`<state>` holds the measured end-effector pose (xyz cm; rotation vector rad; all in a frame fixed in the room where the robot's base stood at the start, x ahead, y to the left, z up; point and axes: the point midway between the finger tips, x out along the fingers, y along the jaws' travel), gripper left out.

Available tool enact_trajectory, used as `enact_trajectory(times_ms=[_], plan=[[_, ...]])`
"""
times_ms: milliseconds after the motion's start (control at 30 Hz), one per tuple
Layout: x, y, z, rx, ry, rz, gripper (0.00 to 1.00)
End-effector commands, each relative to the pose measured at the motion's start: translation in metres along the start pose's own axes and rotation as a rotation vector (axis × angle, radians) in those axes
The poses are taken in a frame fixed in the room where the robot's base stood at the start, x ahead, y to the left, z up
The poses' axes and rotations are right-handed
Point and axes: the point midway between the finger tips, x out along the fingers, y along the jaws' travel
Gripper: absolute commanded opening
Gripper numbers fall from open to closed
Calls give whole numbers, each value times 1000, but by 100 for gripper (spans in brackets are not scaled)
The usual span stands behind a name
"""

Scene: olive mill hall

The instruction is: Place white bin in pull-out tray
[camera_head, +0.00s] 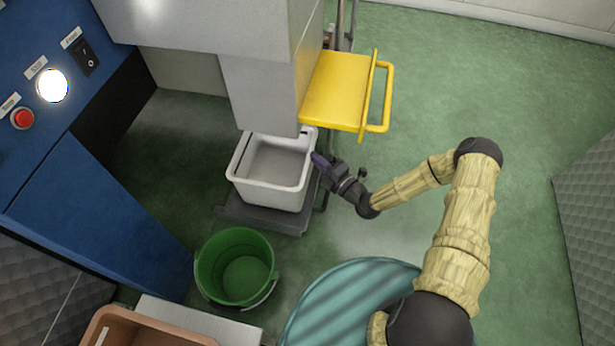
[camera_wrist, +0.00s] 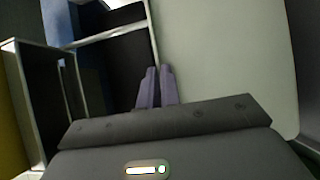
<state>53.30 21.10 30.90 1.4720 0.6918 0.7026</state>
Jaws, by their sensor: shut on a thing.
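The white bin (camera_head: 268,195) is an empty open-topped box, upright and level, under the grey machine housing in the head view. The grey pull-out tray (camera_head: 262,219) shows below it, with its front and left edges sticking out past the bin. The bin is on or just above the tray; I cannot tell if they touch. My gripper (camera_head: 317,158) is shut on the bin's right rim. In the wrist view, my purple fingers (camera_wrist: 155,87) are close together against a pale surface, likely the bin. The bin's back edge is partly hidden by the housing.
A yellow chute or shelf (camera_head: 335,92) with a handle juts out above and behind my gripper. A green bucket (camera_head: 236,268) stands in front of the tray. A blue control cabinet (camera_head: 90,210) is at left, a brown crate (camera_head: 140,325) at lower left. The green floor at right is clear.

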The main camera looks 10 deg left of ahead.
Motion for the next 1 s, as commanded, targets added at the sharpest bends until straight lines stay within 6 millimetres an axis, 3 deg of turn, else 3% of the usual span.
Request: enact_trajectory(times_ms=[33, 100, 467, 800, 1000], plan=[[1, -14, 0, 1, 1, 4, 0], [1, -21, 0, 1, 1, 5, 0], [0, -22, 0, 1, 0, 4, 0], [0, -60, 0, 0, 0, 4, 0], [0, -60, 1, 1, 0, 3, 0]])
